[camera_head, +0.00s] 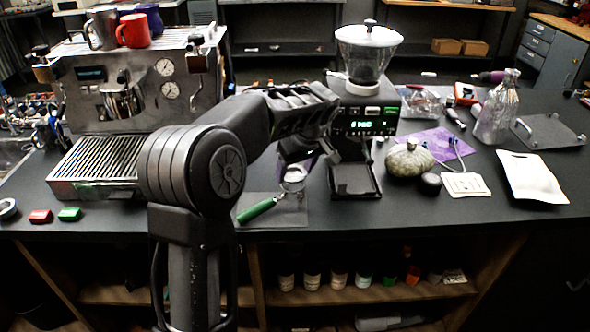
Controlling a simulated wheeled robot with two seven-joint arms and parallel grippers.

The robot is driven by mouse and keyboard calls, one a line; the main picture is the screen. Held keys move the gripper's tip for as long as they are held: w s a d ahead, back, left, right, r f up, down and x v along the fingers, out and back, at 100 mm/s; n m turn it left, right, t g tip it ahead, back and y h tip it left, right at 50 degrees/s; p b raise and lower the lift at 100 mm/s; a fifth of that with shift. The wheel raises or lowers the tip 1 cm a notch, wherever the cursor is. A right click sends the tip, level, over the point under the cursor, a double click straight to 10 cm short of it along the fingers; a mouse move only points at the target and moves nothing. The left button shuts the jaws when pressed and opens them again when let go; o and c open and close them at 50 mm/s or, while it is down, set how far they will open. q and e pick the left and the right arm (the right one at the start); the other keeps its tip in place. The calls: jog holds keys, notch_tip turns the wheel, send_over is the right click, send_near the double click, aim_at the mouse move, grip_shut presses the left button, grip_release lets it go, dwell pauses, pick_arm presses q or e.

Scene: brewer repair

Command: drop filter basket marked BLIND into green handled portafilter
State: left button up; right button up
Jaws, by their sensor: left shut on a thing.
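The green handled portafilter (256,211) lies on a grey mat (290,215) at the middle front of the counter, its handle toward the lower left. My left gripper (297,163) is over the portafilter's head, pointing down, and is shut on a small metal thing (294,175) that looks like the filter basket. The gripper and wrist hide part of it. I cannot read any BLIND mark, nor tell whether the basket touches the portafilter's head or is just above it. My right gripper is not in view.
The espresso machine (140,85) stands at the left with cups on top. A grinder (366,120) stands just behind my gripper. Red and green blocks (69,214) lie at the front left.

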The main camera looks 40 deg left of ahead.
pick_arm(q)
jog(key=shift+f+b, duration=1.3)
jog(key=shift+f, duration=0.15)
dwell(1.0)
jog(key=o, duration=1.7)
jog(key=shift+r+p, duration=2.3)
jog(key=shift+r, duration=1.25)
